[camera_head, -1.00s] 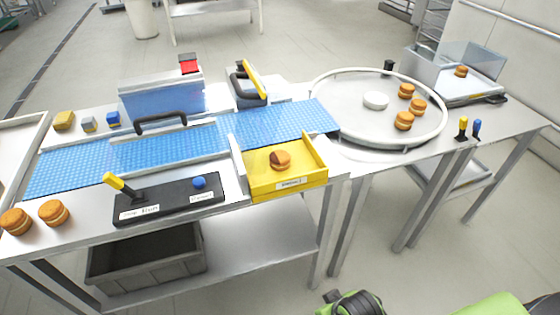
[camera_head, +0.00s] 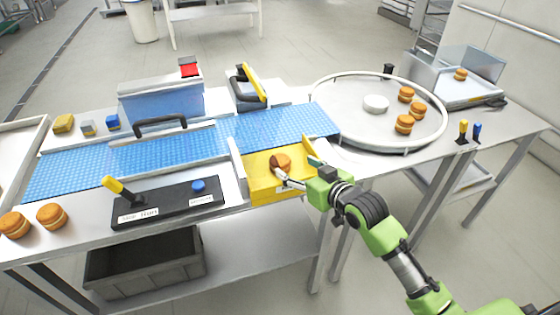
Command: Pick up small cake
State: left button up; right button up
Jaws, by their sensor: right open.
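A small round cake (camera_head: 283,160), brown with a darker patch, sits in the yellow tray (camera_head: 262,188) at the right end of the blue conveyor. My right gripper (camera_head: 291,169) is open and reaches into the tray from the right. Its fingers are at the cake's lower right side; I cannot tell whether they touch it. Other small cakes stand on the round turntable (camera_head: 350,122), including one cake (camera_head: 404,124) near its front. Two more cakes, one at the left front (camera_head: 14,225) and one beside it (camera_head: 52,216), stand on the table. My left gripper is not in view.
The blue conveyor (camera_head: 75,173) runs along the table. A black control box (camera_head: 165,204) with a yellow lever is in front of it. A white puck (camera_head: 376,103) lies on the turntable. A metal scale (camera_head: 470,92) holding a cake is at the far right.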

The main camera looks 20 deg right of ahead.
aim_at(281, 160)
jog(key=x, duration=0.3)
jog(key=shift+w+a+f, duration=0.1)
jog(key=shift+w, duration=0.2)
jog(key=shift+a+p+x, duration=0.2)
jog(key=shift+p+x, duration=0.15)
jog(key=shift+x, duration=1)
jog(key=shift+a+p+x, duration=0.2)
jog(key=shift+p+x, duration=0.15)
jog(key=shift+x, duration=1.05)
jog(key=shift+s, duration=0.15)
jog(key=c, duration=0.9)
